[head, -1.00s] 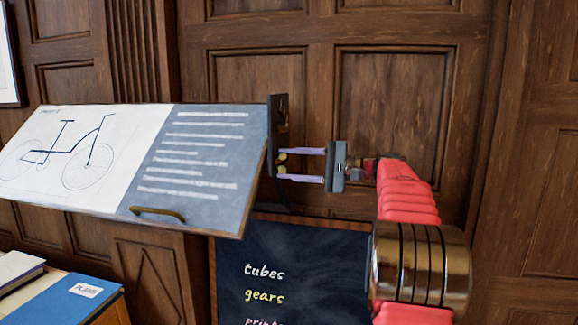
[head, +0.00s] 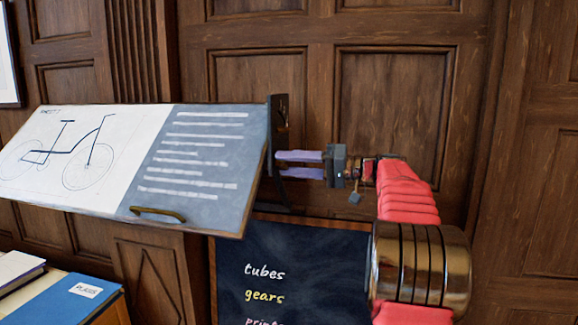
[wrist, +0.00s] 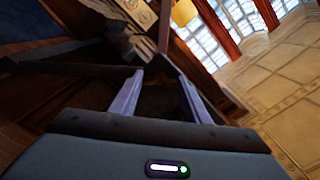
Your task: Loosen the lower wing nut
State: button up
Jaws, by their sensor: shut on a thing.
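The drafting board (head: 210,150) is tilted, with a bicycle drawing on its left part and white written lines on its blue-grey right part. A dark metal bracket (head: 279,112) stands at its right edge. My gripper (head: 279,163) reaches in from the right, its two pale purple fingers at the bracket's lower part, shut on the lower wing nut. The nut itself is hidden by the fingertips now. The wrist view also shows my gripper (wrist: 160,74) against a dark area where the nut cannot be made out.
A chalkboard (head: 300,270) with written words hangs below the board. A brass handle (head: 158,213) is on the board's lower edge. Books, one blue (head: 70,298), lie at the lower left. Wood panelling stands behind; the space right of the bracket is otherwise clear.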

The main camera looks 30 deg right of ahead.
jog(key=shift+f+n, duration=0.3)
jog(key=shift+n, duration=0.5)
jog(key=o, duration=0.8)
jog(key=shift+d, duration=0.1)
jog(key=shift+o, duration=1.2)
jog(key=shift+r, duration=0.15)
jog(key=v, duration=1.3)
jog(key=shift+s+d, duration=0.2)
jog(key=shift+s, duration=0.1)
